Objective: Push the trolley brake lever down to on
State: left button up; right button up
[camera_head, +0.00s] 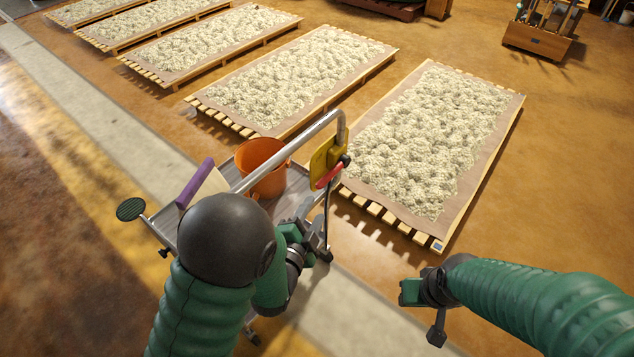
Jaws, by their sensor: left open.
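The trolley (163,222) is a grey metal cart with a bent tube handle (290,147), left of centre. A yellow plate (322,156) sits at the handle's right end. The red brake lever (329,176) is on it, slanting up to the right, with a dark knob at its upper end. My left gripper (318,238) is open and empty, below the lever and apart from it, close to the trolley's near right side. My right gripper (424,308) hangs over the floor at lower right, away from the trolley; its finger gap is unclear.
An orange bucket (262,168) and a purple-edged board (196,184) are on the trolley. My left arm hides its near part. Pallets of pale clustered material (432,140) lie behind and to the right. A wooden tool crate (537,40) stands far right. Floor between right pallet and my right arm is clear.

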aim_at(319, 187)
pick_arm(q)
jog(key=x, duration=0.3)
jog(key=a+b+x, duration=0.1)
jog(key=x, duration=0.6)
jog(key=shift+w+a+f, duration=0.3)
jog(key=shift+w, duration=0.2)
jog(key=x, duration=0.2)
jog(key=b+x, duration=0.1)
jog(key=x, duration=0.1)
jog(key=shift+d, duration=0.4)
jog(key=shift+w+d, duration=0.25)
jog(key=shift+d, duration=0.2)
jog(key=shift+a, duration=0.25)
jog(key=shift+c, duration=0.2)
jog(key=shift+a, duration=0.3)
jog(key=c, duration=0.5)
jog(key=shift+d, duration=0.15)
grip_shut()
jog(key=shift+s+d+r, duration=0.1)
jog(key=shift+d+r, duration=0.05)
pick_arm(e)
jog(key=shift+s+x, duration=0.25)
jog(key=shift+x, duration=0.8)
pick_arm(q)
jog(key=shift+r, duration=0.2)
pick_arm(e)
jog(key=shift+a+f, duration=0.1)
jog(key=shift+a, duration=0.05)
